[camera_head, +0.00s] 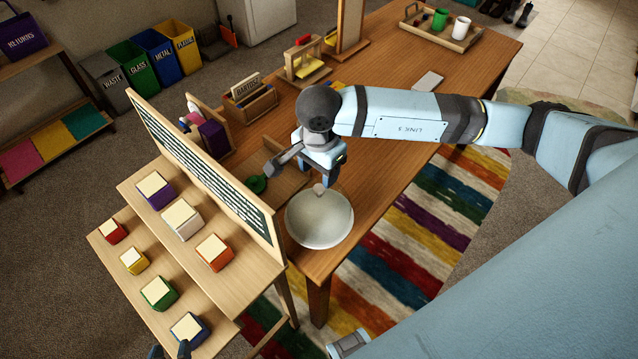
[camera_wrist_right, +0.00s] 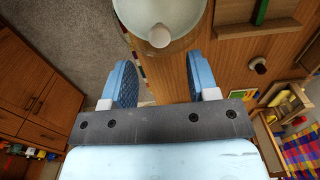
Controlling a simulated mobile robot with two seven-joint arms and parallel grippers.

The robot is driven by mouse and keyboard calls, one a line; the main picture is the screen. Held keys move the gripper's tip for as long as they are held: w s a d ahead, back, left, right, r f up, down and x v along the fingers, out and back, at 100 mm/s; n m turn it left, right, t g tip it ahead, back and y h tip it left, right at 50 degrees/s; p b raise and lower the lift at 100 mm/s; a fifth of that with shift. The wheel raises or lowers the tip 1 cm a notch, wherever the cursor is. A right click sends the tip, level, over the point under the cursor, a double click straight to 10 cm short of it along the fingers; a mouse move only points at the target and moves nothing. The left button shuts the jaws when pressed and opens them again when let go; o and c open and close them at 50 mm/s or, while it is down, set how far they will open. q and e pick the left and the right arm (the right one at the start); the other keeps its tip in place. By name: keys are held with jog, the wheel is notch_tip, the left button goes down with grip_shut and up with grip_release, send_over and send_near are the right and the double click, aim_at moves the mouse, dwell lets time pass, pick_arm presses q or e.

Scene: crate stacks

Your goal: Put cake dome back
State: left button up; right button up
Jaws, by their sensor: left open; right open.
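The cake dome (camera_head: 320,222) is a pale, whitish, rounded cover with a small knob on top. It sits at the near left corner of the wooden table, close to the edge. My right gripper (camera_head: 305,172) is open and empty, just beyond and above the dome near its knob. In the right wrist view the dome (camera_wrist_right: 160,10) is at the top, its knob (camera_wrist_right: 158,37) ahead of and between the open fingers (camera_wrist_right: 158,80), not gripped.
A green object (camera_head: 257,184) lies close by. A tray (camera_head: 440,30) with cups is at the table's far end. The table's middle right is mostly clear.

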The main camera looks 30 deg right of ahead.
notch_tip(320, 180, up, 5)
jog(key=shift+r+b, duration=0.2)
jog(key=shift+b, duration=0.1)
dwell(0.4)
